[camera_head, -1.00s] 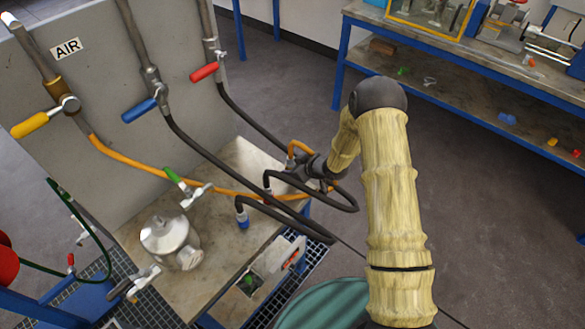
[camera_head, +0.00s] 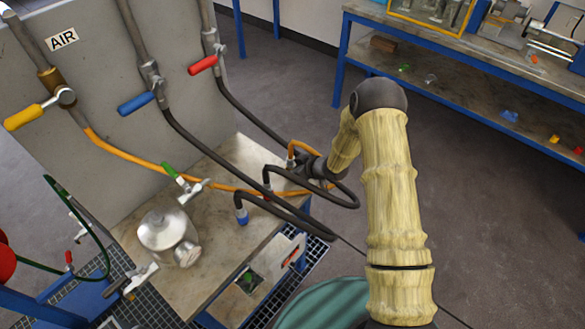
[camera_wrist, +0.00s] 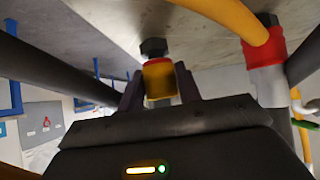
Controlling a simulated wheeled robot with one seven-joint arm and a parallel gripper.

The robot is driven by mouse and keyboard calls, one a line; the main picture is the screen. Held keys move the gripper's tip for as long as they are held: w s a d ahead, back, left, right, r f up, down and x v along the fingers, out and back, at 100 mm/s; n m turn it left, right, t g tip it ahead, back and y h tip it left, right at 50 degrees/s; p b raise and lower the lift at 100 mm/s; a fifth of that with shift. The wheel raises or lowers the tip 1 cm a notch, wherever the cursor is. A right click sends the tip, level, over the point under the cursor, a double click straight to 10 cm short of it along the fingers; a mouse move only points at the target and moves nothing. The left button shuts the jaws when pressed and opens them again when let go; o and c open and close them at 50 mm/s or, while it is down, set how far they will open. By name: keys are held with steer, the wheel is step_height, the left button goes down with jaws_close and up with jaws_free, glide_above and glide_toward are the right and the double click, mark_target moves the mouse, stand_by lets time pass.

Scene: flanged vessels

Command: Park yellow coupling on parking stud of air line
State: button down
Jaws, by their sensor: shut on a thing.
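In the wrist view, my gripper (camera_wrist: 158,90) is shut on the yellow coupling (camera_wrist: 160,82), which has a red band and a dark nut-like piece (camera_wrist: 154,48) at its far end. I cannot tell whether that piece belongs to the coupling or is a stud. In the head view, my gripper (camera_head: 312,168) is dark and partly hidden by my arm, among the hoses right of the bench. The air line, marked AIR, has a yellow-handled valve (camera_head: 25,117). Its orange hose (camera_head: 135,157) runs to my gripper. The parking stud cannot be made out in the head view.
Black hoses (camera_head: 222,170) loop close to my gripper. A blue-ended hose (camera_head: 242,215) hangs over the bench (camera_head: 130,235). A metal vessel (camera_head: 165,232) stands there. In the wrist view, a red-collared fitting (camera_wrist: 264,53) is close on the right.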

steer(key=shift+f+b, duration=0.3)
steer(key=shift+f, duration=0.15)
steer(key=c, duration=0.9)
jaws_free()
steer(key=b+v, duration=0.1)
steer(key=v, duration=1.6)
steer(key=shift+d+b, duration=0.15)
steer(key=shift+b, duration=0.15)
steer(key=shift+r, duration=0.15)
